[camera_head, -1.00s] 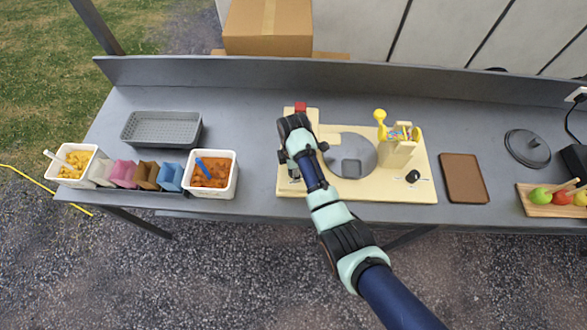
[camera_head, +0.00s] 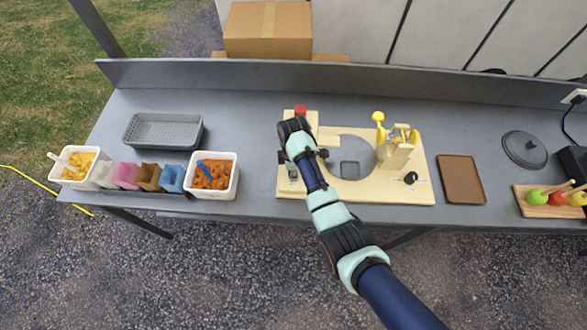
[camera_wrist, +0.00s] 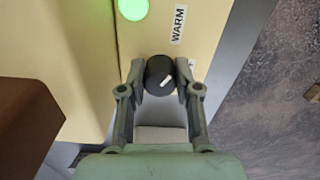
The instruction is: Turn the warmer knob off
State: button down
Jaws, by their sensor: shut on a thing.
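The warmer knob (camera_wrist: 159,74) is a round black knob with a white pointer line. It sits on the cream panel beside a "WARM" label (camera_wrist: 178,24) in the wrist view. My gripper (camera_wrist: 160,78) has its two fingers closed on opposite sides of the knob. A green light (camera_wrist: 133,8) glows on the panel near the knob. In the head view my gripper (camera_head: 293,172) is at the left front of the cream machine (camera_head: 350,193), and my arm hides the knob there. A second black knob (camera_head: 411,177) sits at the machine's right front.
A white tub of orange pieces (camera_head: 235,182) stands just left of the machine. A grey tray (camera_head: 163,146) and a yellow-filled tub (camera_head: 78,183) are farther left. A brown board (camera_head: 461,197) and a fruit board (camera_head: 550,210) lie to the right. A yellow-topped dispenser (camera_head: 396,152) stands on the machine.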

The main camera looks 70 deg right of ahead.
jog(key=m+p, duration=0.3)
jog(key=m, duration=0.3)
jog(key=shift+a+r, duration=0.1)
jog(key=shift+r, duration=0.05)
jog(key=m+p, duration=0.1)
jog(key=m, duration=0.4)
jog(key=shift+m, duration=0.4)
jog(key=c, duration=0.8)
grip_release()
notch_tip(320, 180, up, 12)
jog(key=shift+f, duration=0.1)
